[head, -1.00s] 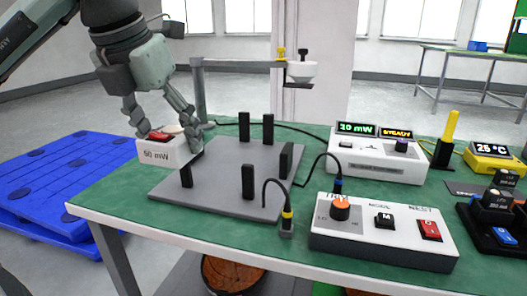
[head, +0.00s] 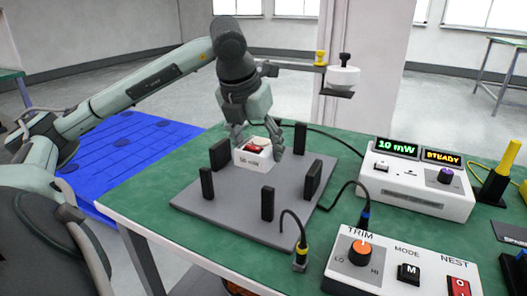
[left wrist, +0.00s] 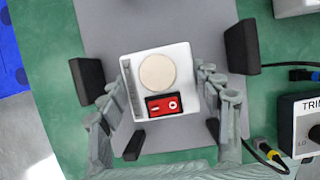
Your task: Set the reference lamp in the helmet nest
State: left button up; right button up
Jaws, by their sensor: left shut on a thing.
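The reference lamp (head: 252,160) is a small white box marked "50 mW", with a red rocker switch and a round cream disc on top. My left gripper (head: 258,148) is shut on its sides, fingers pointing down. The lamp is over the grey plate (head: 228,208), which has several black upright posts and appears to be the nest. The left wrist view shows the lamp (left wrist: 157,80) slightly turned, between a left post (left wrist: 88,80) and a right post (left wrist: 243,47). Whether it touches the plate, I cannot tell. My right gripper is not in view.
A bracket arm with a white cup-like head (head: 343,77) reaches over the table behind the plate. A meter reading "10 mW" and "STEADY" (head: 417,180) stands right. A TRIM control box (head: 400,262) and a cabled plug (head: 300,258) are at the front right.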

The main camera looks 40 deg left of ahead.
aim_at(263, 178)
pick_arm(q)
jog(key=shift+w+a+f, duration=0.1)
jog(key=shift+w+f, duration=0.15)
jog(key=shift+w, duration=0.25)
jog(key=shift+w+a+f, duration=0.1)
jog(key=shift+w+f, duration=0.15)
jog(key=shift+w, duration=0.2)
jog(key=shift+w+f, duration=0.1)
jog(key=shift+f, duration=2)
jog(key=shift+f+b, duration=0.1)
jog(key=shift+b, duration=0.25)
jog(key=o, duration=1.3)
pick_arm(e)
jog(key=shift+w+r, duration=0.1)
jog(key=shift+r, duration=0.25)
